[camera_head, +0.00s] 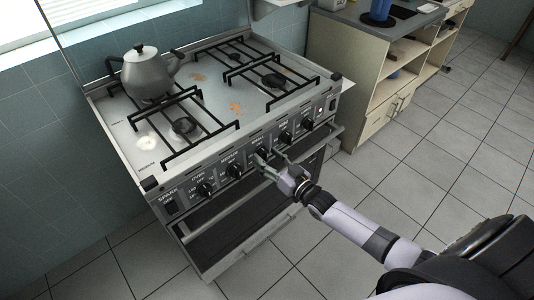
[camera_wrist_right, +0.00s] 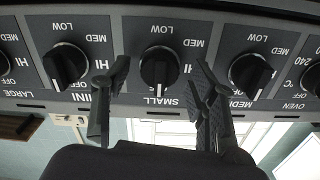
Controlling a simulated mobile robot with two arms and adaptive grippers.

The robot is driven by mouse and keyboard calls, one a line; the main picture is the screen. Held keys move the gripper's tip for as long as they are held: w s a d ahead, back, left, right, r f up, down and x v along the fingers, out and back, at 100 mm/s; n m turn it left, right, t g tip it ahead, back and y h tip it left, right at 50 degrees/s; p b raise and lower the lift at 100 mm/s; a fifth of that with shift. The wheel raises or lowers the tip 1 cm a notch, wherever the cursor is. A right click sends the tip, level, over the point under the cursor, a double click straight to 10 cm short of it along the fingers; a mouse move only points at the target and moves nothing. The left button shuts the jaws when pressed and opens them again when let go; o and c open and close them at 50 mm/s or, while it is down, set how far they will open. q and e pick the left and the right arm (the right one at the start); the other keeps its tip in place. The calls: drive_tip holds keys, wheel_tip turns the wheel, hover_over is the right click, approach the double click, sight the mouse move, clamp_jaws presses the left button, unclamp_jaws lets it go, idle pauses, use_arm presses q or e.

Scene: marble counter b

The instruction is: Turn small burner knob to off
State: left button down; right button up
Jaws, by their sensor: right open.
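The small burner knob (camera_wrist_right: 160,66) is a dark round knob with a raised grip bar, above the upside-down word SMALL in the right wrist view. My right gripper (camera_wrist_right: 162,72) is open, with one finger on each side of the knob; contact is not clear. The right gripper also shows at the panel in the head view (camera_head: 274,164). My left gripper is not in view.
The medium knob (camera_wrist_right: 249,74) and mini knob (camera_wrist_right: 66,66) flank the small knob closely. A grey kettle (camera_head: 150,76) stands on the stove's back left grate. The oven handle bar (camera_head: 232,207) runs below the panel. The tiled floor (camera_head: 430,150) at right is clear.

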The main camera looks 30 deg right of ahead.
drive_tip(key=shift+n, duration=1)
drive_tip(key=shift+s+d+p, duration=0.15)
drive_tip(key=shift+s+p, duration=0.25)
drive_tip(key=shift+s, duration=0.15)
drive_tip(key=p+v, duration=0.2)
drive_tip(key=v, duration=0.4)
